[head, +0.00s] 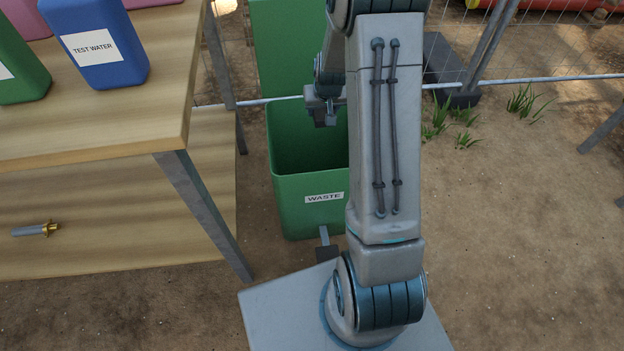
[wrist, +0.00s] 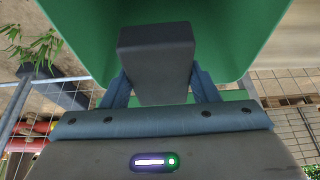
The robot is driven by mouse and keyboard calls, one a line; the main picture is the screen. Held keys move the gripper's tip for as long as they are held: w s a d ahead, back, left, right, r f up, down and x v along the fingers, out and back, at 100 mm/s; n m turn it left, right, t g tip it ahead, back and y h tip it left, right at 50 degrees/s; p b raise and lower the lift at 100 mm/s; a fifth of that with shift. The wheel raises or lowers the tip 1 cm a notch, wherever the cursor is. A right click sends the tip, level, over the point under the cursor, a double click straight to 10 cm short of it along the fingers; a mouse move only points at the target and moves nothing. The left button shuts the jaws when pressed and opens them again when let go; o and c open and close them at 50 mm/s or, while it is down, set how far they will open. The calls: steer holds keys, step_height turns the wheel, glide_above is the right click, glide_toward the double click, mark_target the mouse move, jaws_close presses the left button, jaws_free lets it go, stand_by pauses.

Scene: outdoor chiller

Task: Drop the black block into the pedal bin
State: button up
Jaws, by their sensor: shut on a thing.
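The pedal bin (head: 312,222) is green with a "WASTE" label and stands on the ground right of the table. Its lid (head: 285,45) is raised upright at the back, and a grey pedal (head: 326,246) shows at its front foot. My gripper (head: 325,118) is over the bin's opening, partly hidden behind my arm in the head view. In the wrist view my gripper (wrist: 160,85) is shut on the black block (wrist: 156,62), with a finger on each side. Green bin surface fills the view behind the block.
A wooden table (head: 150,135) stands at the left, with a blue "TEST WATER" container (head: 95,45) and a green container (head: 20,65) on top. A metal fitting (head: 36,230) lies on its lower shelf. Wire fencing (head: 540,50) runs behind.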

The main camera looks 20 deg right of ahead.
step_height(320, 180, down, 6)
steer(key=b, duration=0.4)
steer(key=shift+d, duration=0.1)
steer(key=o, duration=1.2)
steer(key=shift+r, duration=0.15)
steer(key=p+v, duration=0.4)
steer(key=v, duration=0.9)
steer(key=shift+s+r, duration=0.15)
steer(key=shift+r, duration=0.15)
